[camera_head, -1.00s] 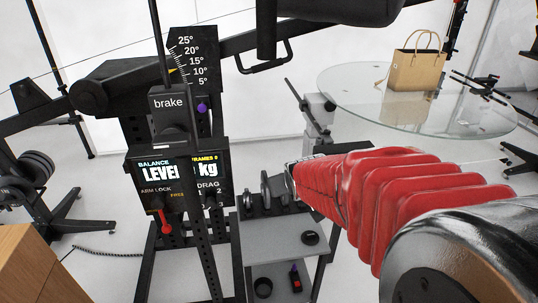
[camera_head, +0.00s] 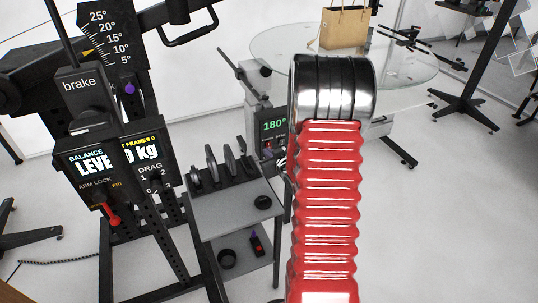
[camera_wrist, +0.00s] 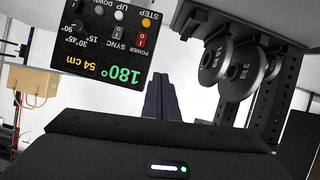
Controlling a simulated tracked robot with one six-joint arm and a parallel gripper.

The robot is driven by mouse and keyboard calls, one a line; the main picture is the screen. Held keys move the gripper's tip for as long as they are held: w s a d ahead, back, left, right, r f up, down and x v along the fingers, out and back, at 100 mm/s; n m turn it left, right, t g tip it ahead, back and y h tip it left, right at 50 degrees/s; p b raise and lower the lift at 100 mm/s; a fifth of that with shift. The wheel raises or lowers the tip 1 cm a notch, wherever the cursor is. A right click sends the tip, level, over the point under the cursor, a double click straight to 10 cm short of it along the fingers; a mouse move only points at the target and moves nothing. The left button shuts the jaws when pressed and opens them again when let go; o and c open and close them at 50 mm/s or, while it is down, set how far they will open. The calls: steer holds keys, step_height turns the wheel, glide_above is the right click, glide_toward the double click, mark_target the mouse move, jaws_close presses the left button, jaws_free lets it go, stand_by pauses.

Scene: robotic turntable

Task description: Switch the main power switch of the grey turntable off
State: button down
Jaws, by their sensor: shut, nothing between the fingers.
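The turntable's round glass top (camera_head: 395,58) stands at the back in the head view. Its dark control panel (camera_head: 272,128) shows a lit green 180° just left of my arm. The wrist view shows the panel (camera_wrist: 108,50) upside down, upper left, its display lit. Two small rocker switches sit side by side near the POWER and SYNC labels, one on the right (camera_wrist: 142,39), one on the left (camera_wrist: 116,36). Their positions are too small to tell. My gripper (camera_wrist: 161,80) is shut and empty, right of and below the panel in the picture, apparently apart from it. My arm hides it in the head view.
Weight discs (camera_wrist: 228,68) hang on a black rack at the right in the wrist view. A grey shelf cart (camera_head: 235,205) and a camera crane's display (camera_head: 90,165) stand left of my arm. A paper bag (camera_head: 343,27) is on the glass.

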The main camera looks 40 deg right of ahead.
steer(key=s+d+f+m+t, duration=0.1)
steer(key=s+d+f, duration=0.3)
steer(key=f, duration=0.4)
steer(key=shift+s+d+t, duration=0.15)
steer(key=shift+d+t, duration=0.05)
steer(key=shift+t, duration=0.5)
steer(key=x, duration=1.4)
steer(key=shift+d, duration=0.1)
steer(key=s+a+f, duration=0.1)
steer(key=s+a, duration=0.1)
steer(key=s, duration=0.4)
steer(key=s+a+f, duration=0.2)
steer(key=s, duration=0.4)
steer(key=shift+s+f, duration=0.15)
steer(key=shift+s, duration=0.25)
